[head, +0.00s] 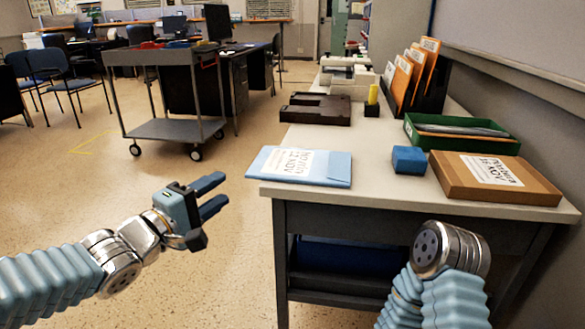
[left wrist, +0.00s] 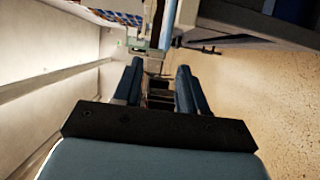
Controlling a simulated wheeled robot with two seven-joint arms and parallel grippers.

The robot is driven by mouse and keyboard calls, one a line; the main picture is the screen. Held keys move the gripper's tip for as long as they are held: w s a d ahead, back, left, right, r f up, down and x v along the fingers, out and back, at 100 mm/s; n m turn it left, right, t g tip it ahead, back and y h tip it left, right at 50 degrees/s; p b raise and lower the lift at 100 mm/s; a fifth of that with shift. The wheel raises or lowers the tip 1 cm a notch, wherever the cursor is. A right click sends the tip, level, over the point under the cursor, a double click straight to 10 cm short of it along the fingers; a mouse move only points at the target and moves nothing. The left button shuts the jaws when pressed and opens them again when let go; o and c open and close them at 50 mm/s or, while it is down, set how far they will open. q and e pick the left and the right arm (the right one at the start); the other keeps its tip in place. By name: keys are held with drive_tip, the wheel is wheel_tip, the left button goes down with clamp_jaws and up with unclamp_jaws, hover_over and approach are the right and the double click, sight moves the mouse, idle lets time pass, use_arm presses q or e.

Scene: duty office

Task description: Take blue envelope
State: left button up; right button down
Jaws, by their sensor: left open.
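The blue envelope (head: 300,167) lies flat on the near left corner of the desk, with a white printed label on top. Its left end sticks out past the desk's edge. My left gripper (head: 222,192) is open and empty, left of the desk and a short way from the envelope's overhanging end. In the left wrist view my left gripper's fingers (left wrist: 158,85) are apart, and a thin light-blue edge of the envelope (left wrist: 170,22) shows ahead of them. My right arm shows at the bottom right, but its gripper cannot be made out.
A grey cart (head: 168,128) stands behind on the left.

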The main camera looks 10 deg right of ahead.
sight(245, 174)
use_arm(q)
drive_tip(key=x, duration=0.4)
drive_tip(key=b+x, duration=0.1)
drive_tip(key=x, duration=0.3)
drive_tip(key=f+x, duration=0.1)
drive_tip(key=x, duration=0.3)
drive_tip(key=shift+w+b, duration=0.3)
drive_tip(key=shift+b, duration=0.05)
drive_tip(key=shift+c, duration=0.4)
drive_tip(key=shift+r, duration=0.1)
clamp_jaws()
